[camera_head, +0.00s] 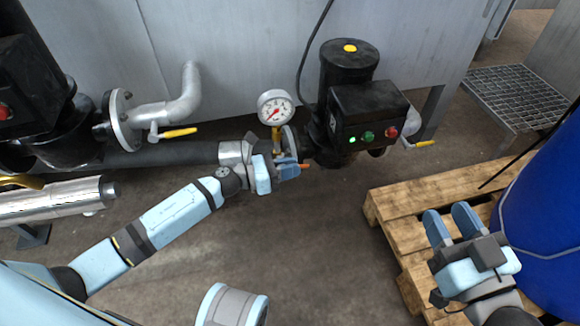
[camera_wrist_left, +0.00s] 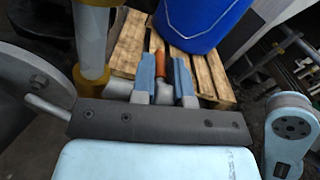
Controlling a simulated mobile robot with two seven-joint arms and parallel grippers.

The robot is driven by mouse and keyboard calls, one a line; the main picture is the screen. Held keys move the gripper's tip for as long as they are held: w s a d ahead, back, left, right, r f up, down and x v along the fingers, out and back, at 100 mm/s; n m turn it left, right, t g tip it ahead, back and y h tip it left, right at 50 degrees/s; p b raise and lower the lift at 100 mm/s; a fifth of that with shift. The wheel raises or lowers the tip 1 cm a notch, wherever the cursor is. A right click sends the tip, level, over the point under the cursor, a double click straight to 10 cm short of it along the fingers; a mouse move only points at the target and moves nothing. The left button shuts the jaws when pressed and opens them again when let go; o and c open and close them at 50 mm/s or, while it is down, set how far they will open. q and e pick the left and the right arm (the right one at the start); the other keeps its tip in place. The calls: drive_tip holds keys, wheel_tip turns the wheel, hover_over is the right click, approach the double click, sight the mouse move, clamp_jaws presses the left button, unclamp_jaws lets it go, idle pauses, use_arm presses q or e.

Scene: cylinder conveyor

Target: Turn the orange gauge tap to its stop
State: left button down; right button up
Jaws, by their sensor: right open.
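The orange tap handle (camera_head: 304,166) sits below the round white gauge (camera_head: 275,108) on the pipe. In the head view only its tip shows past my left gripper (camera_head: 287,170), which hides the rest. In the left wrist view the orange handle (camera_wrist_left: 160,73) stands between the two blue fingers of my left gripper (camera_wrist_left: 163,78). A gap shows beside the handle, so the fingers look open around it; contact with one finger cannot be told. My right gripper (camera_head: 450,218) is open and empty above the wooden pallet.
A black pump motor (camera_head: 348,60) with a control box (camera_head: 372,112) stands right of the gauge. Yellow-handled valves (camera_head: 178,133) are on the left and right pipework. A blue barrel (camera_head: 545,210) stands on the pallet (camera_head: 405,200). Open floor lies in the middle.

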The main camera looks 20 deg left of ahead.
use_arm(q)
drive_tip(key=shift+f+b, duration=0.15)
drive_tip(key=shift+b, duration=0.2)
drive_tip(key=shift+d+h+b, duration=0.1)
drive_tip(key=shift+h+b, duration=0.3)
drive_tip(key=shift+b, duration=0.05)
drive_tip(key=shift+t, duration=0.4)
drive_tip(key=shift+r, duration=0.3)
drive_tip(key=c, duration=1.1)
unclamp_jaws()
use_arm(e)
drive_tip(key=shift+w+d+r+n+t, duration=0.1)
drive_tip(key=shift+w+d+n+t, duration=0.15)
drive_tip(key=shift+n, duration=0.45)
use_arm(q)
drive_tip(key=p+v, duration=0.3)
drive_tip(key=v, duration=1.1)
drive_tip(key=shift+f, duration=0.15)
use_arm(e)
drive_tip(key=shift+s+a+f+m+g, duration=0.25)
drive_tip(key=shift+s+m+g, duration=0.1)
drive_tip(key=shift+m, duration=0.25)
drive_tip(key=shift+s+a+f+m+g, duration=0.2)
drive_tip(key=shift+s+m, duration=0.15)
drive_tip(key=shift+m, duration=0.25)
